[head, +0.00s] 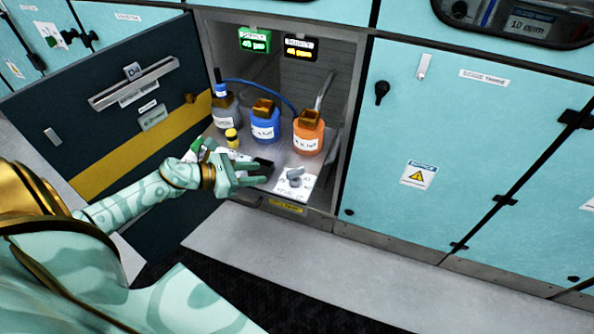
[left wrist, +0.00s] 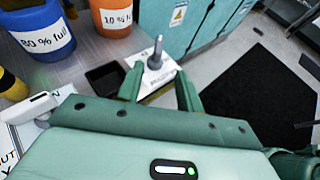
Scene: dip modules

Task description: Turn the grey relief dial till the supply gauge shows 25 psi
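The grey relief dial (head: 295,177) stands on a white plate (head: 291,190) at the front right of the open cabinet. It also shows as an upright grey knob in the left wrist view (left wrist: 156,57). My left gripper (head: 256,174) is open and empty, just left of the dial. In the left wrist view its two fingers (left wrist: 160,88) are spread, with the dial beyond their tips and apart from them. A green display (head: 255,40) and a black, yellow-lit display (head: 300,47) hang at the cabinet top; their readings look like forty-something psi, too small to be sure. My right gripper is out of view.
Blue (head: 264,122) and orange (head: 309,131) containers stand behind the dial, with a grey bottle (head: 225,110) and small yellow bottle (head: 232,138) to the left. A black tray (head: 263,165) lies near the gripper. The dark cabinet door (head: 110,110) is open at left.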

